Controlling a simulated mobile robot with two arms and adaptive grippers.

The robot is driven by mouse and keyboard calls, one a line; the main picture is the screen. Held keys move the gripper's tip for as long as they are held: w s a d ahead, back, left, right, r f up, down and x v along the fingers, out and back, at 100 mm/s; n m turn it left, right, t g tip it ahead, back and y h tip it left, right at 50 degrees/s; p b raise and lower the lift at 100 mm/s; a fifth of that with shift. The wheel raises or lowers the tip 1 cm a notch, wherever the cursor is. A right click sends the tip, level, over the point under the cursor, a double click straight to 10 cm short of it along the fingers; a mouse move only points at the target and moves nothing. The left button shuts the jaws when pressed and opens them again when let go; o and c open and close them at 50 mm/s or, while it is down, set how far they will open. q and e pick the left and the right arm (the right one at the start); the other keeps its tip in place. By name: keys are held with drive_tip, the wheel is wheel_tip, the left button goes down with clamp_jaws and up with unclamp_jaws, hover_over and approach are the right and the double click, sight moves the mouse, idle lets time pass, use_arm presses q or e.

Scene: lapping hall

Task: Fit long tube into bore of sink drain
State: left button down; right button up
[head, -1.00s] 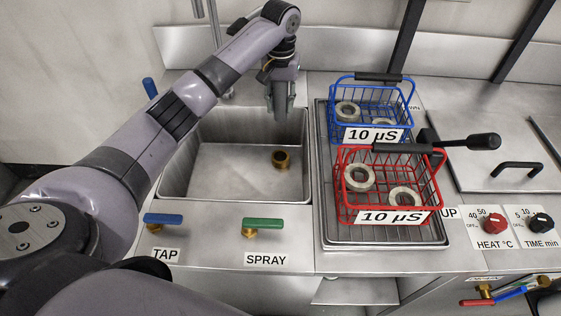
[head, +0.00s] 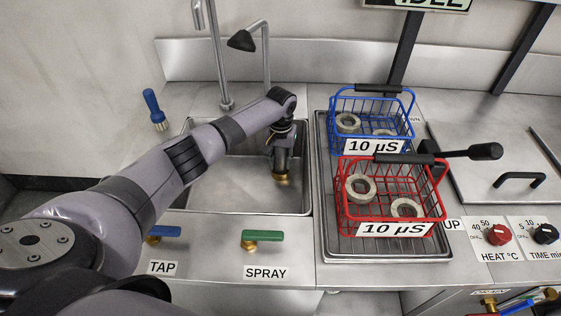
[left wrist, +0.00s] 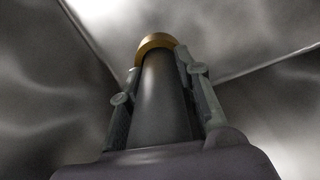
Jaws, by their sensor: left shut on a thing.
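The long tube (left wrist: 162,95) is dark grey. In the left wrist view it lies between the two fingers of my left gripper (left wrist: 160,92), which is shut on it. The sink drain (left wrist: 157,42) is a brass ring at the tube's far end; its rim shows as an arc beyond the tip. In the head view my left gripper (head: 281,152) is low in the sink, right above the brass drain (head: 281,179). The tube hides the bore, so I cannot tell whether its end is inside or only at the mouth. My right gripper is not in view.
The sink's walls (head: 305,186) surround my gripper closely on the right. A red basket (head: 391,212) and a blue basket (head: 372,127) with rings stand on a tray to the right. The tap lever (head: 163,232) and spray lever (head: 262,236) are in front; a spout (head: 222,60) stands behind.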

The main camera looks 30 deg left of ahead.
use_arm(q)
drive_tip(key=shift+f, duration=0.2)
drive_tip(key=shift+f, duration=0.1)
drive_tip(key=c, duration=1.4)
unclamp_jaws()
drive_tip(key=shift+c, duration=0.2)
drive_tip(key=shift+o, duration=1.2)
drive_tip(key=shift+r, duration=0.55)
wheel_tip(320, 180, up, 11)
drive_tip(key=shift+r+p, duration=0.15)
drive_tip(key=shift+p, duration=0.3)
